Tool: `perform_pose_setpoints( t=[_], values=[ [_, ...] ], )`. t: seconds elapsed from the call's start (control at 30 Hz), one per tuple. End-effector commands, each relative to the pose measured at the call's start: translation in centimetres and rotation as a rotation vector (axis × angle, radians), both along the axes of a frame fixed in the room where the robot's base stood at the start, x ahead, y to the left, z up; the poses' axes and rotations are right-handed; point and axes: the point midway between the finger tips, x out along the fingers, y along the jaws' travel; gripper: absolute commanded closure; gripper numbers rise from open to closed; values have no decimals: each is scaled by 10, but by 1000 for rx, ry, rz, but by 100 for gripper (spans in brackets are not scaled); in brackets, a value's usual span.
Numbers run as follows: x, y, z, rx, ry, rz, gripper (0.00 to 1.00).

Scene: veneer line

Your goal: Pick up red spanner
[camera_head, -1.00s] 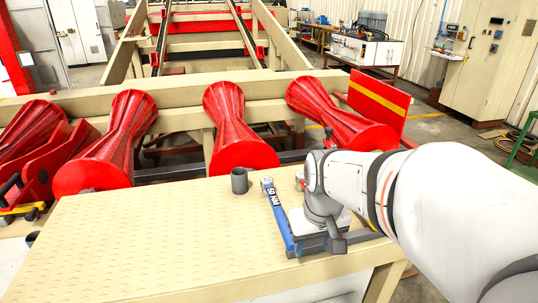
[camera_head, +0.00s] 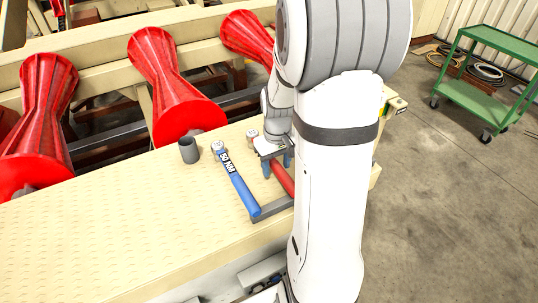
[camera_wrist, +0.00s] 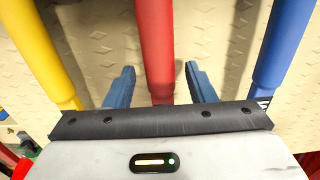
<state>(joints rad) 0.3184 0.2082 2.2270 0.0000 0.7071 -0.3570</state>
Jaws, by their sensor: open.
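The red spanner (camera_head: 284,181) lies on the cream tread-plate table (camera_head: 100,225). Its handle end is near a grey rack (camera_head: 271,210), and its upper part is partly hidden by my gripper. In the wrist view the red handle (camera_wrist: 155,45) runs between the two blue fingers of my gripper (camera_wrist: 159,72). The fingers are open, with a gap on both sides of the handle. My gripper (camera_head: 277,167) points down over the spanner in the head view. Whether the fingertips reach down beside the handle is hard to tell.
A blue spanner (camera_head: 240,182) marked 50 NM lies left of the red one. A yellow handle (camera_wrist: 36,45) shows on the other side in the wrist view. A grey cup (camera_head: 188,150) stands further left. Red rollers (camera_head: 168,85) lie behind; a green cart (camera_head: 485,95) stands right.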

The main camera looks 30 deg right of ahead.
Motion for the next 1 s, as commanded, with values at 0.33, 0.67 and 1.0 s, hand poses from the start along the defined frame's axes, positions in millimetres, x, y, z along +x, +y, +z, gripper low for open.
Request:
perform_pose_setpoints(
  t=[0.33,0.67,1.0],
  values=[
    [0,0,-11,0,-1,-1,50],
    [0,0,-11,0,-1,-2,76],
    [0,-1,-11,0,-1,-2,100]
  ],
)
